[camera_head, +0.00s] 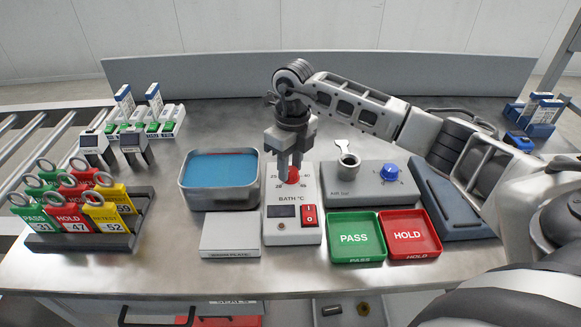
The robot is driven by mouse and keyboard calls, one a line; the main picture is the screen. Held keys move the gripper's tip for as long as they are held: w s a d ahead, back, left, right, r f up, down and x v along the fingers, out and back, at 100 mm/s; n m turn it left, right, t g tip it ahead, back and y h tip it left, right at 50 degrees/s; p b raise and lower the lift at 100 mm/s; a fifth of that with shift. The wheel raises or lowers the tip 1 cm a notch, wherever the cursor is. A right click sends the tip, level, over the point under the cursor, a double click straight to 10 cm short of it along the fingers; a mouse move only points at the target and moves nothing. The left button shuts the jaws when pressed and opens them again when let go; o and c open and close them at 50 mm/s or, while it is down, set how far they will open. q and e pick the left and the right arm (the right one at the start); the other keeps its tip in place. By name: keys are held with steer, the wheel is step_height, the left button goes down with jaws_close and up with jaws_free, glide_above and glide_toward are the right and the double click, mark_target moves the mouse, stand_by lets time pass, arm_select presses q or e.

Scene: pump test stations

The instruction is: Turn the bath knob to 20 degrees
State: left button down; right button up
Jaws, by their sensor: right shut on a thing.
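The bath control box (293,234), a pale box marked "BATH °C", stands at the middle of the bench. Its red knob (293,175) is at the top, with scale numbers around it. My right gripper (291,170) points down from above and is shut on the red knob. The fingers cover part of the knob and scale, so I cannot read the knob's setting. A small dark display and a red rocker switch (309,215) sit lower on the box. The water bath (219,200), a metal tub of blue liquid, stands just left. My left gripper is not in view.
The air box (350,194) with a blue knob (390,172) stands to the right, before my right arm. Green PASS (357,257) and red HOLD (410,255) trays lie in front. A tag rack (88,241) is at left, a pale plate (231,248) front centre.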

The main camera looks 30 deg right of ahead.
mark_target(292, 167)
steer(key=shift+n, duration=0.6)
steer(key=shift+r+n+b, duration=0.1)
steer(key=shift+n+b, duration=0.2)
steer(key=o, duration=1)
steer(key=shift+c, duration=0.2)
step_height(292, 167, up, 16)
steer(key=shift+w+d, duration=0.2)
steer(key=shift+d, duration=0.2)
